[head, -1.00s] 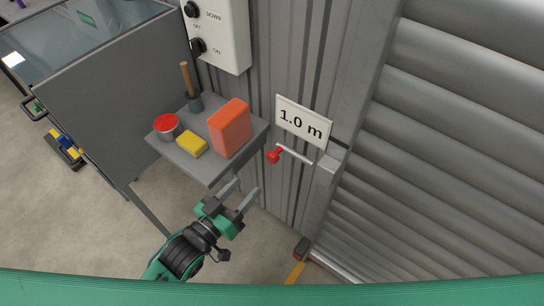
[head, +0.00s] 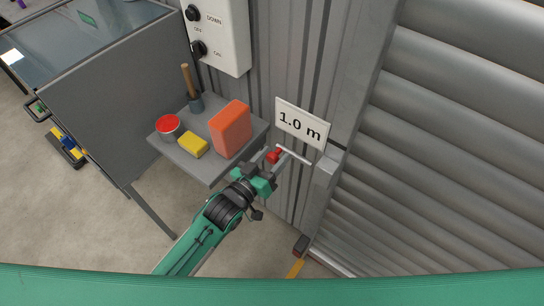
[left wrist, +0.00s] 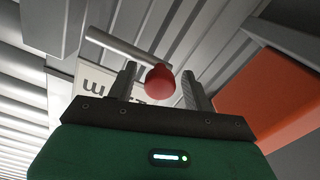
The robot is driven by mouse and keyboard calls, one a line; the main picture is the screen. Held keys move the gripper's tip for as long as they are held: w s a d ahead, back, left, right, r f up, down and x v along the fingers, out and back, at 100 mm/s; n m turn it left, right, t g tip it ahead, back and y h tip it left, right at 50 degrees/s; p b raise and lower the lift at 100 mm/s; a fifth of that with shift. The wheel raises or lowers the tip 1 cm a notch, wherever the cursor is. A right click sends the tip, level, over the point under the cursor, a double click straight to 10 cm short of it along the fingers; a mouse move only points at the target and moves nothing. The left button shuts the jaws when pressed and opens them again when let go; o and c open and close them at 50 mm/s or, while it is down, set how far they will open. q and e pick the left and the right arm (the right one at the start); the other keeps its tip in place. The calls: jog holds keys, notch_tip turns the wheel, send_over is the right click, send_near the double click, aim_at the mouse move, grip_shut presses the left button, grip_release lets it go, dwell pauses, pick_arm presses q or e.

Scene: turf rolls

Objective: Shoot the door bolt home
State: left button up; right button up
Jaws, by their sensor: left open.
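The door bolt is a thin silver rod (head: 296,155) with a red knob (head: 273,157) at its left end, on the ribbed wall below the "1.0 m" sign. The rod's right end points at a grey block (head: 328,167) on the door post, with a small gap seen between them. My left gripper (head: 276,162) is open at the knob. In the left wrist view the red knob (left wrist: 160,79) shows between the two spread fingers (left wrist: 158,90), and the rod (left wrist: 115,48) runs to the upper left. I cannot tell whether a finger touches the knob. My right gripper is not in view.
A grey shelf (head: 184,160) left of the bolt holds an orange block (head: 230,129), a yellow sponge (head: 194,145), a red-topped can (head: 168,127) and a wooden-handled tool (head: 188,84). A switch box (head: 222,35) hangs above. The ribbed shutter (head: 450,150) fills the right.

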pick_arm(q)
grip_shut()
jog(key=s+d+p, duration=0.1)
jog(key=d, duration=0.1)
jog(key=s+d, duration=0.2)
jog(key=shift+s+d+p, duration=0.1)
jog(key=shift+d+p, duration=0.05)
jog(key=shift+p, duration=0.2)
jog(key=shift+c, duration=2.2)
grip_release()
jog(key=o, duration=0.4)
jog(key=shift+s+d, duration=0.1)
jog(key=shift+d, duration=0.05)
jog(key=shift+o, duration=0.2)
